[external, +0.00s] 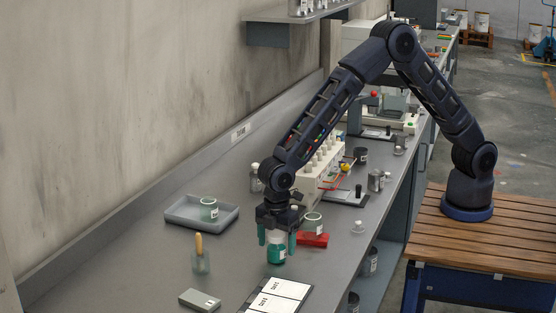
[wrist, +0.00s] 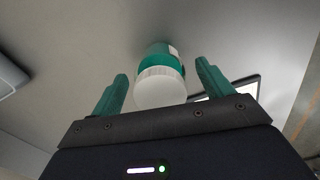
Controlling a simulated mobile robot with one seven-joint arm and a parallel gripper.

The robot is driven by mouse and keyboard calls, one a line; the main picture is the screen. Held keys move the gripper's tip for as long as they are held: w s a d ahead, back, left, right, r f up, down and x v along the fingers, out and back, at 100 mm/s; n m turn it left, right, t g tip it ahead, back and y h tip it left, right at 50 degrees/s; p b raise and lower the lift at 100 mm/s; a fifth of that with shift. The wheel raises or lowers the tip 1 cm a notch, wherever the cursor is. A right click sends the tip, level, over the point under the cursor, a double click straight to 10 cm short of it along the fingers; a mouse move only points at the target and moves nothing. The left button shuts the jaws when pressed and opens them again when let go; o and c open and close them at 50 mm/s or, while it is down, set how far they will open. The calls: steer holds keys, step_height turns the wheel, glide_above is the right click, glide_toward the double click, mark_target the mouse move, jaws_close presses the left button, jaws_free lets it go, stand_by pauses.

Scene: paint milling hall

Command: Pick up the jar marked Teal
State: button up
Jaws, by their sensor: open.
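A jar with a white lid and teal body (external: 276,254) stands upright on the grey bench, below my gripper (external: 277,248). My gripper points down and is open, with one teal finger on each side of the jar in the external view. In the wrist view the jar's white lid (wrist: 160,90) lies between the two fingers of my gripper (wrist: 162,73), with gaps on both sides. Part of a pale label shows on the teal body, but I cannot read it. My gripper hides the lid's top in the external view.
A grey tray (external: 177,214) holding a green-banded jar (external: 209,209) is at left. A brush pot (external: 200,261), grey block (external: 199,299) and clipboard (external: 262,302) are in front.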

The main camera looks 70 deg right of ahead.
step_height(320, 180, down, 2)
steer(key=shift+f, duration=0.15)
steer(key=shift+c, duration=0.2)
steer(key=c, duration=1.1)
